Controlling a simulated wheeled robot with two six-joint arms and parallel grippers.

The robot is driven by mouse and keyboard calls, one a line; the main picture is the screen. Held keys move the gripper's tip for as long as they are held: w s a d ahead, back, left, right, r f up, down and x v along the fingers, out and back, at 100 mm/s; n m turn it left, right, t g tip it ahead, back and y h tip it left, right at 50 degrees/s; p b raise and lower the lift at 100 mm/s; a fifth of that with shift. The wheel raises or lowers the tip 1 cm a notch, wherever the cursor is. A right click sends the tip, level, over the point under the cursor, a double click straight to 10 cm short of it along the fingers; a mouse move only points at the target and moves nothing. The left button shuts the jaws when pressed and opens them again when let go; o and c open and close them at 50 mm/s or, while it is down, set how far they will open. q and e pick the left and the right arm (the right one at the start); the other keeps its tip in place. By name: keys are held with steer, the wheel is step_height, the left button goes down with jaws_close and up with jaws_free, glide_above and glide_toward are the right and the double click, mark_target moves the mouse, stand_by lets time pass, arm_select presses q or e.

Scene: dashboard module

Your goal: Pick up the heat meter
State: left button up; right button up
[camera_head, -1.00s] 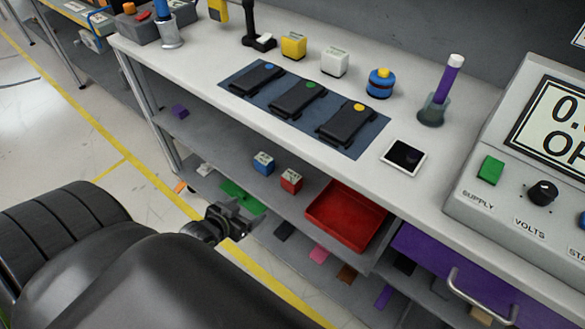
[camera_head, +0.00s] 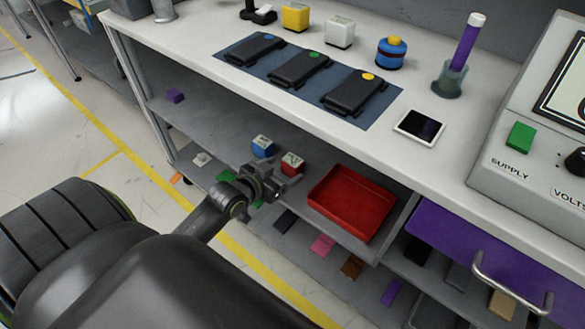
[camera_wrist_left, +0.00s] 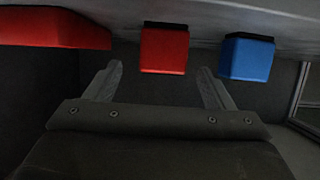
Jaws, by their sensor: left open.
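A small red box with a white labelled face (camera_head: 291,163) sits on the shelf under the bench top; by its colour it may be the heat meter, but the label is too small to read. My left gripper (camera_head: 274,186) is open and empty, just in front of the red box at shelf height. In the left wrist view the red box (camera_wrist_left: 164,50) shows ahead, centred between the two spread fingers, apparently apart from them. The gripper partly covers the box's lower part in the head view. My right gripper is in neither view.
A similar blue box (camera_head: 262,146) stands close beside the red one. A red tray (camera_head: 352,203) lies on the shelf to the right. The bench top (camera_head: 200,42) overhangs the shelf. A purple drawer (camera_head: 480,245) is farther right.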

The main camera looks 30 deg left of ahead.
mark_target(296, 162)
arm_select(q)
steer(key=shift+x, duration=1.15)
steer(key=b+x, duration=0.1)
steer(key=x, duration=0.3)
steer(key=shift+w+a+b, duration=0.1)
steer(key=shift+a+b, duration=0.1)
steer(key=shift+b, duration=0.1)
steer(key=shift+w+f, duration=0.15)
steer(key=shift+w, duration=0.25)
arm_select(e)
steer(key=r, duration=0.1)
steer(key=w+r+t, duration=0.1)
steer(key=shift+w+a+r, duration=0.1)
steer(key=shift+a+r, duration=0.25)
arm_select(q)
steer(key=c, duration=1.2)
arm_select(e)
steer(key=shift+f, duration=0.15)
